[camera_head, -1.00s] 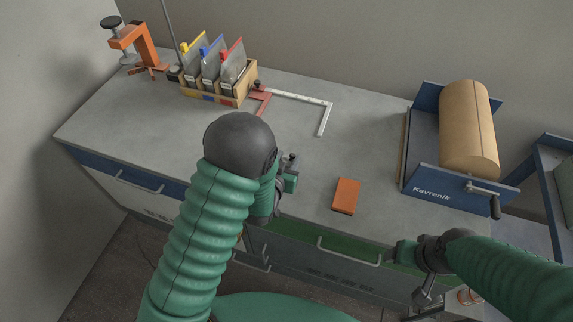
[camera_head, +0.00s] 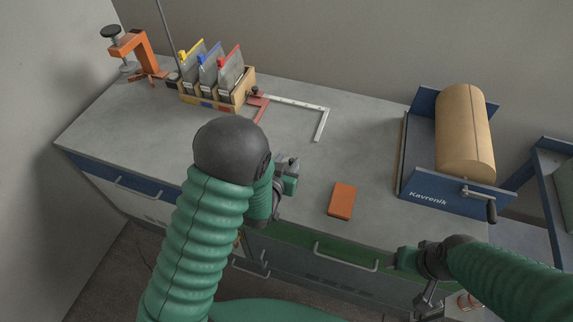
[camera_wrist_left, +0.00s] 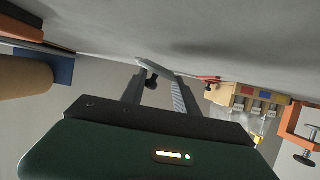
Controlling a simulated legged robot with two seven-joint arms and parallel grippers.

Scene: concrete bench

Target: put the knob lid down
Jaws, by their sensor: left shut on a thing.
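The knob lid (camera_wrist_left: 158,69) shows in the left wrist view as a thin grey disc with a small black knob, between the fingertips. My left gripper (camera_wrist_left: 155,88) is shut on it. That view is upside down, with the grey bench top (camera_wrist_left: 235,35) along its upper part, close to the lid. I cannot tell if the lid touches the bench. In the head view my left gripper (camera_head: 287,170) is over the front part of the bench, left of an orange block; the lid is mostly hidden there. My right gripper (camera_head: 425,290) is low at the bench's front; its fingers are unclear.
The orange block (camera_head: 341,200) lies near the front edge. A blue roller machine (camera_head: 430,198) stands at right. A wooden holder with folders (camera_head: 213,98), an orange clamp stand (camera_head: 137,45) and a metal square (camera_head: 322,125) are at the back.

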